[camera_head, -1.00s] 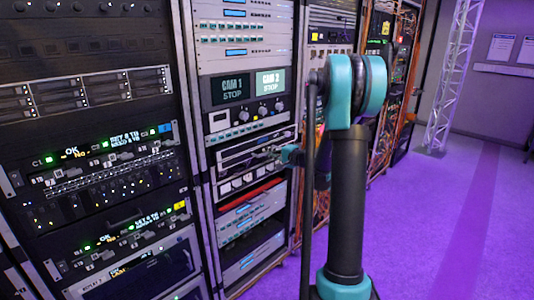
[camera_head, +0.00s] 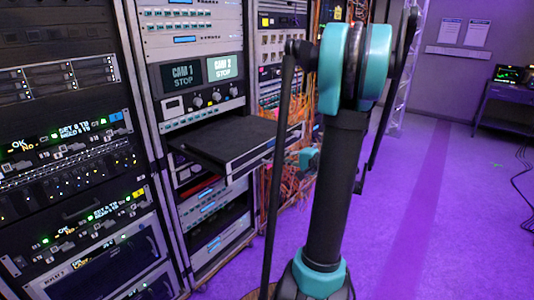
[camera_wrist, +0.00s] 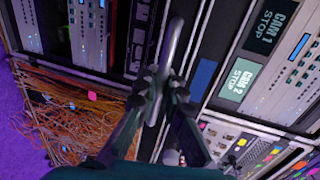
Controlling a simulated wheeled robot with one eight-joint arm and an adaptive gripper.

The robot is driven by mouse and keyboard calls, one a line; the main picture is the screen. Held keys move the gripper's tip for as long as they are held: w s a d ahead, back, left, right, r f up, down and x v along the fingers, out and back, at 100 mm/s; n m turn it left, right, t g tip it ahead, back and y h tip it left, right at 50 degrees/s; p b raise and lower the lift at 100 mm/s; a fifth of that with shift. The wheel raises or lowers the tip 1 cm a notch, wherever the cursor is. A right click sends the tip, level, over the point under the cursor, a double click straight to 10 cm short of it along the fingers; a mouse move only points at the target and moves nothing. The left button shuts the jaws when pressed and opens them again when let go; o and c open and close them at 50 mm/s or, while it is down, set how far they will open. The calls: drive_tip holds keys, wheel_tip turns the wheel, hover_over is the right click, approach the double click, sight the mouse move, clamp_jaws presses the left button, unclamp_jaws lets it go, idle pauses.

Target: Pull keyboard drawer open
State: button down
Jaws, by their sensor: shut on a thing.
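The keyboard drawer (camera_head: 230,138) is a flat black tray with a pale front edge. In the head view it sticks well out of the rack, below the CAM 1 / CAM 2 panel. In the wrist view a curved silver handle (camera_wrist: 175,45) runs between the fingertips of my gripper (camera_wrist: 160,88), which is shut on it. In the head view my arm stands in front of the right side, and the fingertips are not clear there, near the drawer's front right corner.
The CAM 1 / CAM 2 display panel (camera_head: 203,72) is just above the drawer. Orange cables (camera_head: 290,185) hang from the rack to its right. Purple floor (camera_head: 410,210) is open on the right, with a desk (camera_head: 505,105) and a truss farther back.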

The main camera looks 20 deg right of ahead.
drive_tip(key=shift+f+v, duration=0.2)
drive_tip(key=shift+v, duration=0.95)
drive_tip(key=c, duration=1.9)
unclamp_jaws()
drive_tip(key=shift+d, duration=0.1)
drive_tip(key=v, duration=1.2)
